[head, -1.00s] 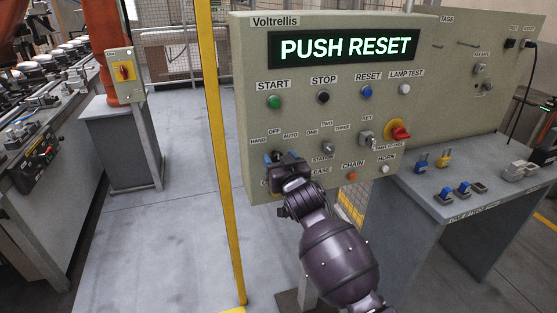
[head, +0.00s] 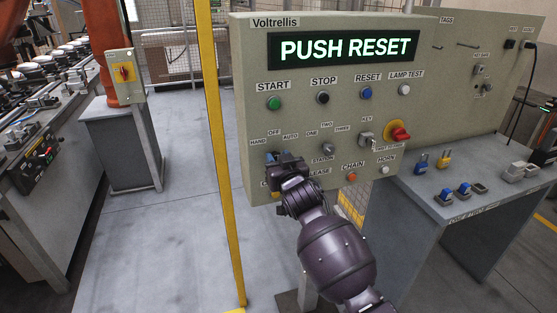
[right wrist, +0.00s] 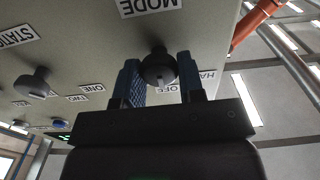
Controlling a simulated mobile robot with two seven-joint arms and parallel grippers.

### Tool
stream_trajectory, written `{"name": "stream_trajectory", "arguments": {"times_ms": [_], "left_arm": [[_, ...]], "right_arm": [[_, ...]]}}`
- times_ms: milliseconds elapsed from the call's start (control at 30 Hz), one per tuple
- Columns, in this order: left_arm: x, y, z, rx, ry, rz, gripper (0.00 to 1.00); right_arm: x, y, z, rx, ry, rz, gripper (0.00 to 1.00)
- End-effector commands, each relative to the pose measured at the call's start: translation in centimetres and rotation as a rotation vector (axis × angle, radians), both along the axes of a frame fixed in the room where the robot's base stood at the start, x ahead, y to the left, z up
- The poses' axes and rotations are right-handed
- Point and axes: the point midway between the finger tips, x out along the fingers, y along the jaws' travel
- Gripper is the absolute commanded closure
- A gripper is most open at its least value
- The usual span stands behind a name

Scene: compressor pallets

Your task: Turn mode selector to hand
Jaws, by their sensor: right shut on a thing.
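The mode selector (right wrist: 159,66) is a dark round knob on the beige panel, beside the MODE label (right wrist: 150,6) in the right wrist view. My right gripper (right wrist: 159,80) has its blue-padded fingers on either side of the knob and is shut on it. The OFF label and part of the HAND label show past the fingers; I cannot tell surely which one the knob points at. In the head view the right gripper (head: 277,158) sits below the HAND, OFF and AUTO labels (head: 274,134) and hides the knob. My left gripper is not in view.
The panel (head: 330,110) display reads PUSH RESET. START (head: 274,103), STOP (head: 322,97) and RESET (head: 366,93) buttons sit above. The station selector (head: 328,147), key switch (head: 366,139) and red knob (head: 399,134) are to the right. A yellow post (head: 219,150) stands left.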

Motion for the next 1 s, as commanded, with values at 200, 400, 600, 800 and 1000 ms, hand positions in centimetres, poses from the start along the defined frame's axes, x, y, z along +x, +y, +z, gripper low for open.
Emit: {"name": "stream_trajectory", "arguments": {"times_ms": [200,400,600,800,1000], "left_arm": [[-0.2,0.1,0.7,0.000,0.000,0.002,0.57],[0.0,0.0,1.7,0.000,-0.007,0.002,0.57],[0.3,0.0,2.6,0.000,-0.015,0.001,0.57],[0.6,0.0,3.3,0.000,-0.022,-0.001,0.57],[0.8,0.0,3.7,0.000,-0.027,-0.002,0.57]], "right_arm": [[0.0,0.0,0.2,-0.084,-0.027,-0.001,0.88],[0.0,0.0,0.2,-0.226,-0.074,0.000,0.88],[0.0,0.1,0.2,-0.391,-0.128,0.000,0.88],[-0.1,0.2,0.1,-0.537,-0.175,0.000,0.88],[0.0,0.2,0.0,-0.646,-0.211,0.000,0.88]]}}
